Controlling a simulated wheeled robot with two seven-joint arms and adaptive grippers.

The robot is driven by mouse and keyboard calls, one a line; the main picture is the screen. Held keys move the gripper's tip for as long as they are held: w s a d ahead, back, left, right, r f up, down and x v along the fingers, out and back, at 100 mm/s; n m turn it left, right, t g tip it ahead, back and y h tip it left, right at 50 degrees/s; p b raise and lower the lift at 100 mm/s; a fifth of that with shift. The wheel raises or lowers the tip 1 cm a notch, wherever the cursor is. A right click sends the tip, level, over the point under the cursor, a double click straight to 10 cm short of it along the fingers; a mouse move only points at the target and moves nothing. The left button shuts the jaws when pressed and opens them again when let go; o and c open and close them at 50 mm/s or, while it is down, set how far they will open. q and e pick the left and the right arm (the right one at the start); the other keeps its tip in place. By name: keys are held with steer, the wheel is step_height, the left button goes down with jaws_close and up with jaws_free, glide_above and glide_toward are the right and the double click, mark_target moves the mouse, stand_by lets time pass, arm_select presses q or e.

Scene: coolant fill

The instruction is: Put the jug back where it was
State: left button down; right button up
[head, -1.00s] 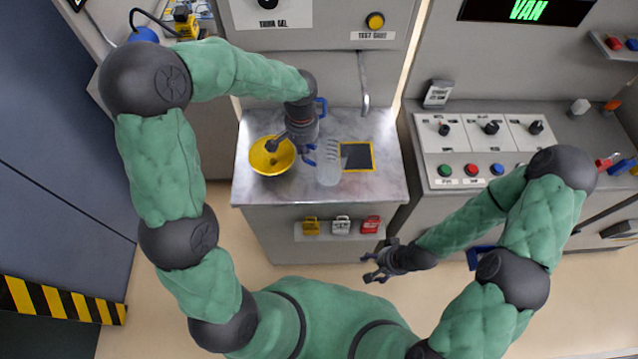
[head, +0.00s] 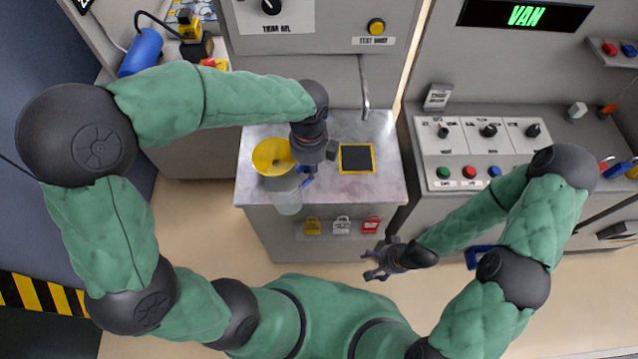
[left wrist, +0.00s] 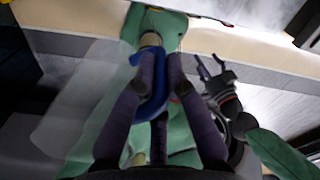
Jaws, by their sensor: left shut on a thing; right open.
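The clear jug (head: 286,198) hangs over the front edge of the counter, in front of the yellow funnel-like bowl (head: 265,153). My left gripper (head: 307,173) is shut on the jug's blue handle. In the left wrist view the blue handle (left wrist: 157,98) lies between the fingers, and the see-through jug body (left wrist: 75,100) extends to the left. A black square pad with a yellow border (head: 357,158) lies bare on the counter, right of the gripper. My right gripper (head: 375,266) is open and empty, low in front of the counter; it also shows in the left wrist view (left wrist: 208,68).
The marble-look counter (head: 385,190) is clear around the pad. A thin pipe (head: 365,95) hangs down behind the pad. Small yellow, white and red padlock-like items (head: 342,225) sit on a front ledge. A button console (head: 470,150) stands to the right.

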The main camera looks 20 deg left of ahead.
arm_select(q)
steer(key=shift+w+d+f+m+b, duration=0.5)
steer(key=shift+w+d+f, duration=0.55)
steer(key=shift+w+f, duration=0.9)
steer(key=shift+w+d+f+m+b, duration=0.35)
steer(key=shift+w+d+f+m, duration=0.5)
steer(key=shift+w+f, duration=1.1)
steer(key=shift+w+d+f+m+b, duration=0.4)
steer(key=shift+w+d+f, duration=0.85)
steer(key=shift+w+f, duration=0.7)
steer(key=shift+s+f, duration=0.3)
steer(key=shift+f, duration=0.1)
steer(key=c, duration=1.3)
jaws_free()
steer(key=shift+o, duration=0.2)
step_height(320, 180, up, 12)
steer(key=p, duration=0.2)
steer(key=shift+r, duration=0.15)
